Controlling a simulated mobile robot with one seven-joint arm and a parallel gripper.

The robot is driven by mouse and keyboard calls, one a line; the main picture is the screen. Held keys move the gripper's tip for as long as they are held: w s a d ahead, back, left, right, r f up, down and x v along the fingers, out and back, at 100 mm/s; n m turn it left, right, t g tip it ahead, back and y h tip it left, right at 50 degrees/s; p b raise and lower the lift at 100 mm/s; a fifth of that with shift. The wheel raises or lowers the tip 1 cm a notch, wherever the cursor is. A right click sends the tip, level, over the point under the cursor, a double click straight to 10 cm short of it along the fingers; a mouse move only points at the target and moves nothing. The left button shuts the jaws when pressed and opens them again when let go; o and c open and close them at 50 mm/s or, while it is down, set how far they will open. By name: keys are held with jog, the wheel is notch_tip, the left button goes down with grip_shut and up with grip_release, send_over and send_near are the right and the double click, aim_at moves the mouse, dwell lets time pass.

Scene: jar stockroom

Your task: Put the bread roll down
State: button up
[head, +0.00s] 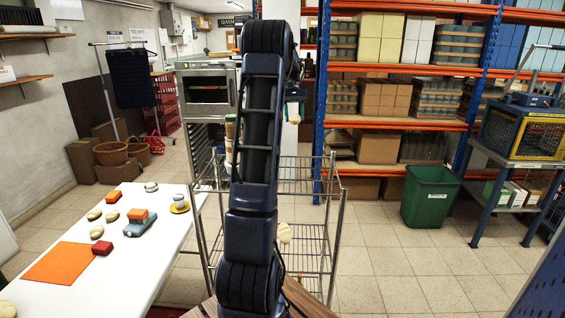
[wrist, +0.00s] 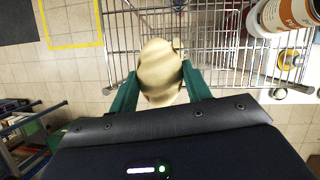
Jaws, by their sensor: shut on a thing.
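My gripper (wrist: 160,88) is shut on a pale, tan-striped bread roll (wrist: 160,72). The roll sits between the two green fingers in the wrist view, with wire rack bars beyond it. In the head view a small cream shape, seemingly the held roll (head: 295,118), shows just right of my upright arm, below the partly hidden gripper. Another cream, roll-like thing (head: 285,233) shows lower down, beside my arm and in front of the wire rack (head: 335,180); I cannot tell what it rests on.
An orange-labelled can (wrist: 285,15) stands at the rack. A green bin (head: 430,197) stands right.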

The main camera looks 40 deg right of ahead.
aim_at(294, 163)
notch_tip(294, 163, down, 18)
jog(key=shift+f, duration=0.1)
dwell(0.5)
jog(key=shift+f, duration=0.15)
jog(key=o, duration=1)
jog(key=shift+v, duration=6.2)
jog(key=shift+s, duration=0.1)
